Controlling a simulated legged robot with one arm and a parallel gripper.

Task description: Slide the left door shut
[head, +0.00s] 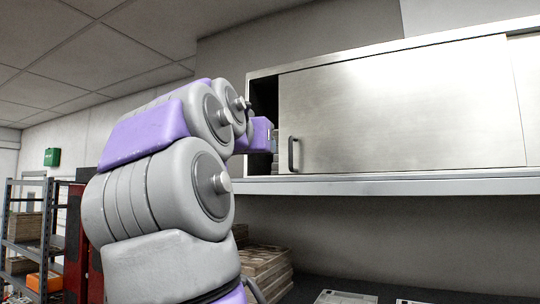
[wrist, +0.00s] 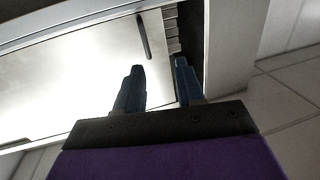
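The left door (head: 390,105) is a brushed metal panel on a wall cabinet. A dark gap shows between its left edge and the cabinet's left side, so it stands partly open. Its dark bar handle (head: 292,154) is upright near that edge. In the wrist view the door (wrist: 70,75) fills the left side and the handle (wrist: 143,37) lies beyond my fingertips, apart from them. My gripper (wrist: 158,68) is open and empty, its two dark blue fingers spread near the door's edge. In the head view my arm largely hides the fingers.
Stacked items (wrist: 172,30) show inside the gap. The cabinet's lower ledge (head: 380,186) runs below the door. Below are stacked brown packs (head: 265,268) on a dark counter. A shelf rack (head: 25,230) stands at far left.

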